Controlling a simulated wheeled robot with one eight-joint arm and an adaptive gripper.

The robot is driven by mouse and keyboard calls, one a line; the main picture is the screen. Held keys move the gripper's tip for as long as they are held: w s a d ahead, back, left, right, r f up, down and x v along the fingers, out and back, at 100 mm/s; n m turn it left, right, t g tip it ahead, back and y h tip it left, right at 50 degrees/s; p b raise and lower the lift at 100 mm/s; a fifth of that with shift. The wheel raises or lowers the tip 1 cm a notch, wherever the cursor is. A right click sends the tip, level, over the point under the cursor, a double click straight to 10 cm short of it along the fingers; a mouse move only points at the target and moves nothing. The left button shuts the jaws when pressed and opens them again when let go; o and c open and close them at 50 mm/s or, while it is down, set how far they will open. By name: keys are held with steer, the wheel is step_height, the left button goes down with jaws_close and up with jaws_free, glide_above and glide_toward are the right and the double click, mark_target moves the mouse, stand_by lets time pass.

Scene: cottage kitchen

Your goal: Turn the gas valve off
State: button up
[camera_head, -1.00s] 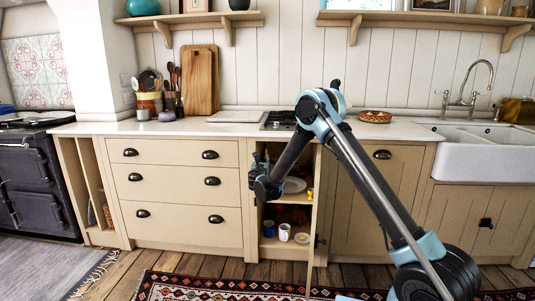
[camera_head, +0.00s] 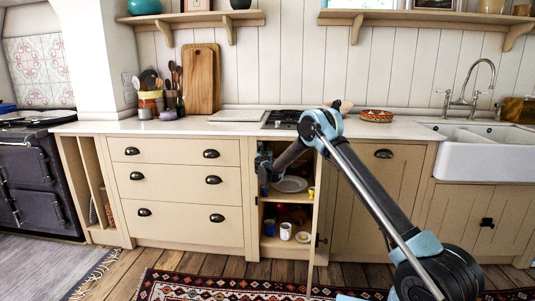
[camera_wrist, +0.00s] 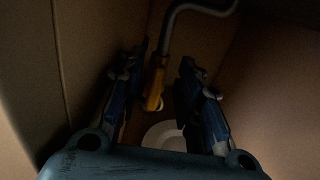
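The gas valve (camera_wrist: 154,84) shows in the wrist view as a yellow handle below a bent grey pipe (camera_wrist: 170,22). My gripper (camera_wrist: 162,66) is open, with one blue-and-dark finger on each side of the handle. I see gaps between the handle and both fingers; the picture is too dark to judge the depth. In the head view my gripper (camera_head: 263,163) reaches into the open cupboard below the hob, at the upper left of the opening. The valve cannot be made out there.
A plate (camera_head: 290,184) lies on the cupboard's upper shelf. Mugs (camera_head: 285,231) stand on the lower shelf. The cupboard walls are close around my gripper. The hob (camera_head: 282,119) and worktop (camera_head: 200,128) are above. A patterned rug (camera_head: 220,287) lies on the floor in front.

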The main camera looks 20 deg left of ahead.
steer(key=shift+w+a, duration=0.1)
steer(key=shift+w, duration=0.3)
steer(key=shift+c, duration=0.4)
jaws_close()
